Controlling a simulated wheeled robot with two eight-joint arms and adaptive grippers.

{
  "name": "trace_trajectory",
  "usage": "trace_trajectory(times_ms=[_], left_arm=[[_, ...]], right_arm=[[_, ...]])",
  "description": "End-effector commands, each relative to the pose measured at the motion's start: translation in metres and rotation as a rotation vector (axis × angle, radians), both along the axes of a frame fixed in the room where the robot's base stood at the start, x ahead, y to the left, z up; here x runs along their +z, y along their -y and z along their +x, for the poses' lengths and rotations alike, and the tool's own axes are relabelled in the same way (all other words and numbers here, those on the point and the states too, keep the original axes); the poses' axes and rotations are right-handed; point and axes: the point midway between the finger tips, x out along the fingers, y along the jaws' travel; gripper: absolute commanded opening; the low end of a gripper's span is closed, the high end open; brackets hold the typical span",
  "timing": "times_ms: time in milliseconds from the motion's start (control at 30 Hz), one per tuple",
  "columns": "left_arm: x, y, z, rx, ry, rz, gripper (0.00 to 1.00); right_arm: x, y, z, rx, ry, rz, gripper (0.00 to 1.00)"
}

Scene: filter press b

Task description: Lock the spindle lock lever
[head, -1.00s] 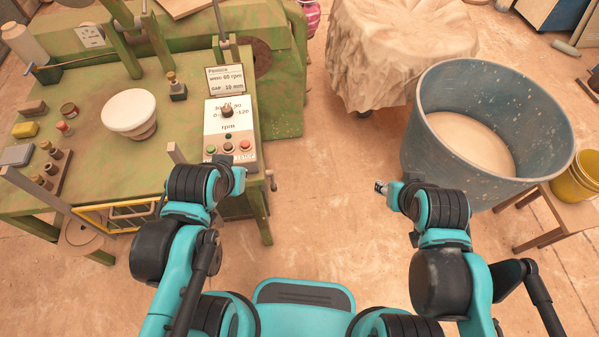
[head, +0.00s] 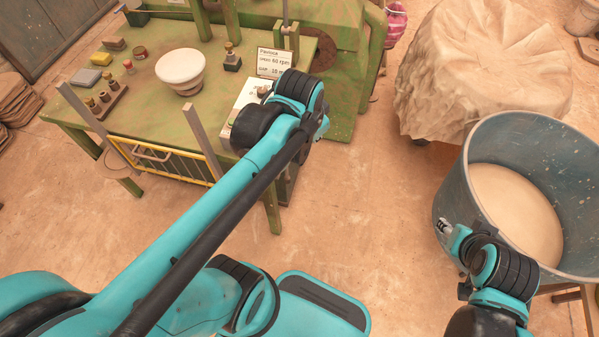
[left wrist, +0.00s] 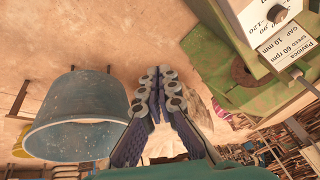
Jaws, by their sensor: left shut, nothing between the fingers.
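My left arm reaches over the control box (head: 247,97) at the right end of the green bench. Its gripper is largely hidden behind the wrist in the head view. In the left wrist view my left gripper (left wrist: 156,92) has its fingers together with nothing between them. The box's dial (left wrist: 277,15) and the sign plate (left wrist: 285,50) show at upper right there, apart from the fingers. I cannot make out the spindle lock lever for certain in either view. My right gripper (head: 442,227) is by the blue tub's left rim, its fingers too small to judge.
The green bench (head: 130,70) carries a white-topped bowl (head: 181,70) and small stamps and jars. A yellow gate (head: 165,160) is at its front. The blue tub (head: 452,190) and a draped heap (head: 475,75) are at right. Open floor lies between.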

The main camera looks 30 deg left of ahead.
Motion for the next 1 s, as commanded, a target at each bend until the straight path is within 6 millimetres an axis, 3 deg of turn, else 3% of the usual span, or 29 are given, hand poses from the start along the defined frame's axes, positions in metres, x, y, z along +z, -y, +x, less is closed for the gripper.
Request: trace_trajectory(times_ms=[267, 467, 767, 1000], left_arm=[[-0.022, -0.019, 0.056, -0.222, -0.146, 0.105, 0.0], [-0.057, -0.037, 0.1, -0.431, -0.28, 0.166, 0.0], [-0.135, -0.067, 0.156, -0.756, -0.468, 0.2, 0.0], [-0.219, -0.09, 0.184, -1.023, -0.604, 0.174, 0.0]], right_arm=[[-0.01, 0.0, 0.0, 0.0, 0.0, 0.0, 0.4], [-0.018, 0.0, 0.0, 0.0, 0.0, 0.0, 0.4], [-0.029, 0.0, 0.0, 0.0, 0.0, 0.0, 0.4], [-0.038, 0.0, 0.0, 0.0, 0.0, 0.0, 0.4]])
